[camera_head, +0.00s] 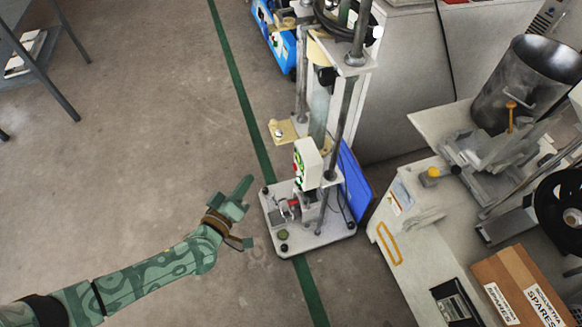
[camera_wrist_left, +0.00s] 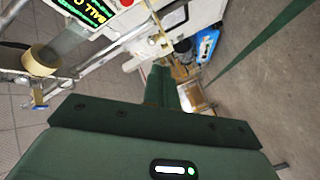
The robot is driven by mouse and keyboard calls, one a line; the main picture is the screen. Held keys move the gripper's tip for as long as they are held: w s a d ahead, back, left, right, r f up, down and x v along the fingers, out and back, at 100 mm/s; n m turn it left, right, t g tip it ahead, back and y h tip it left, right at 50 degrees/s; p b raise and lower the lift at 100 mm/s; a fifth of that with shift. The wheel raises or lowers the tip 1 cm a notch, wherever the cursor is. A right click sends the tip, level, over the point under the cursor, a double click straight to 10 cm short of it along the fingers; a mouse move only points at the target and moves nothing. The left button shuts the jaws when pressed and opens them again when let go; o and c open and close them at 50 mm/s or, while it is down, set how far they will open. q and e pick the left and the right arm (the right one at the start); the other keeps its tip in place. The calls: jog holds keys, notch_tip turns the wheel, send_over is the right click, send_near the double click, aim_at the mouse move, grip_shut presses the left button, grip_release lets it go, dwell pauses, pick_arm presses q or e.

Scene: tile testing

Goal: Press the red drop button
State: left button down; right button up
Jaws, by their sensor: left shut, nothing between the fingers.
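The drop tester (camera_head: 318,150) is a tall frame with metal posts on a white base plate. A white control box (camera_head: 310,163) is mounted low on it; its face is turned left and shows small red and green marks. In the left wrist view, the box's panel (camera_wrist_left: 112,28) has green lettering on black. A red button (camera_wrist_left: 127,3) shows at the top edge, partly cut off. My left gripper (camera_head: 245,185) is shut and empty, left of the box and apart from it. Its closed fingers (camera_wrist_left: 163,82) point toward the machine in the wrist view. My right gripper is out of view.
A white bench with a metal cylinder (camera_head: 525,85) and a cardboard spares box (camera_head: 520,285) stands at the right. A blue panel (camera_head: 352,185) leans behind the tester. A blue machine (camera_head: 275,35) is at the back. The floor (camera_head: 130,150) at the left is clear.

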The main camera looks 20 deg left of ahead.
aim_at(295, 167)
pick_arm(q)
jog(key=w+d, duration=0.5)
jog(key=d, duration=0.2)
jog(key=shift+d+b, duration=0.2)
jog(key=shift+b, duration=0.1)
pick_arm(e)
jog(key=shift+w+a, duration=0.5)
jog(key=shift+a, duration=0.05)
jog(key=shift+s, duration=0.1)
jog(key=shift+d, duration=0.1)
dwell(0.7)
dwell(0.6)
pick_arm(q)
jog(key=shift+d, duration=0.1)
